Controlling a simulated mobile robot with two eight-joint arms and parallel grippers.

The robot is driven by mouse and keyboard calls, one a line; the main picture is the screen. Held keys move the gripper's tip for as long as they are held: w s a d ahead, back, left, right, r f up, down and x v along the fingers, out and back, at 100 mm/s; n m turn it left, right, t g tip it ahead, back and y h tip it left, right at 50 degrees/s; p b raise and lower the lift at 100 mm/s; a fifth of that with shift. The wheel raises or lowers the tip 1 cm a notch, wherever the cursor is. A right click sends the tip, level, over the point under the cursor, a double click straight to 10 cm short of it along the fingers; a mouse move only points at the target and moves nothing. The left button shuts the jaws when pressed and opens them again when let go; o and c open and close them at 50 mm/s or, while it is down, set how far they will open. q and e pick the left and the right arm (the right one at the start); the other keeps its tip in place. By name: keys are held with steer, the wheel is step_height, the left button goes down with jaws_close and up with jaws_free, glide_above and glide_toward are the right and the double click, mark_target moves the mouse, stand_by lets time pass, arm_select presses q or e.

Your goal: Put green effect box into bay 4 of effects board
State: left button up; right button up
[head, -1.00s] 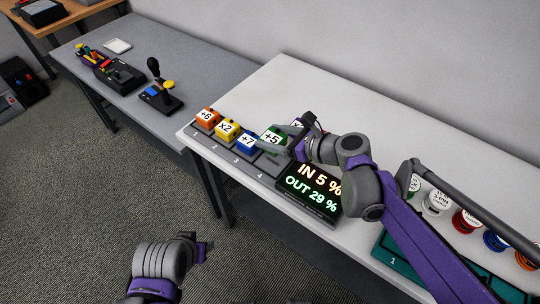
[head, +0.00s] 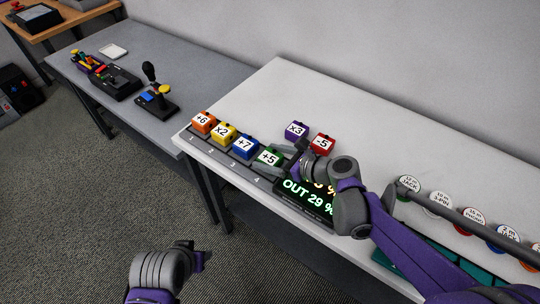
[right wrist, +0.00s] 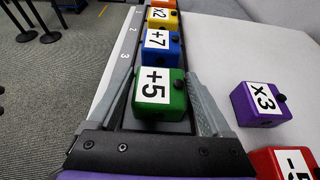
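The green effect box (head: 269,157), marked +5, sits at the fourth place of the dark effects board (head: 222,158), behind the label 4. It is beside the blue +7 box (head: 244,147). My right gripper (head: 287,156) reaches it from the right. In the right wrist view the green box (right wrist: 158,95) stands upright between the two fingers of my right gripper (right wrist: 161,88), with narrow gaps at its sides; the gripper looks open. I cannot see whether the box is fully seated. My left gripper (head: 198,258) is low over the floor, its fingers unclear.
Orange +6 (head: 203,121) and yellow x2 (head: 224,133) boxes fill the board's left places. Purple x3 (head: 296,130) and red -5 (head: 323,144) boxes stand loose behind my right gripper.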

steer(key=shift+o, duration=1)
steer(key=shift+r, duration=0.1)
steer(key=shift+d+r, duration=0.1)
steer(key=shift+r, duration=0.1)
steer(key=p+v, duration=0.1)
steer(key=v, duration=1)
steer(key=shift+s+d, duration=0.3)
